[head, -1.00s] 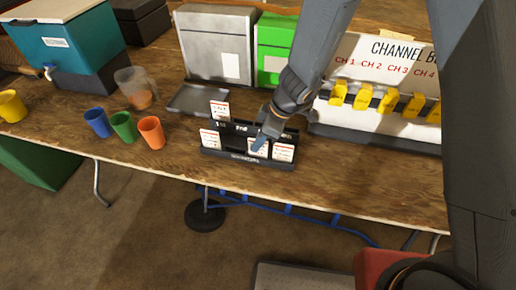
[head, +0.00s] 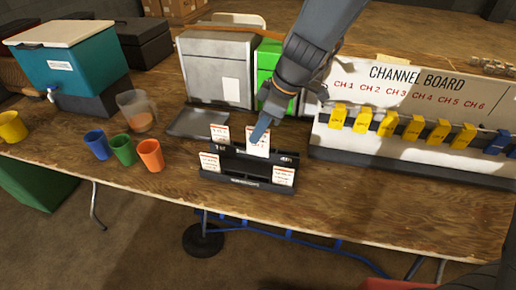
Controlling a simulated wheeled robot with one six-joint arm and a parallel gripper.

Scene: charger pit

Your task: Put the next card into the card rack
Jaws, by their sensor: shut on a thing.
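The black card rack (head: 247,183) stands on the wooden table near its front edge. White cards with red print stand in it: one at the front left (head: 209,162), one at the front right (head: 283,176) and one at the back left (head: 220,133). My gripper (head: 259,133) is shut on another white card (head: 258,146), upright at the rack's back row, right of the back left card. I cannot tell whether this card's lower edge is in a slot or just above it. The gripper's far finger is hidden.
A metal tray (head: 190,122) and grey box (head: 215,72) stand behind the rack. The channel board (head: 400,80) with yellow tags is close on the right. Blue (head: 95,143), green (head: 122,149) and orange (head: 150,155) cups stand left.

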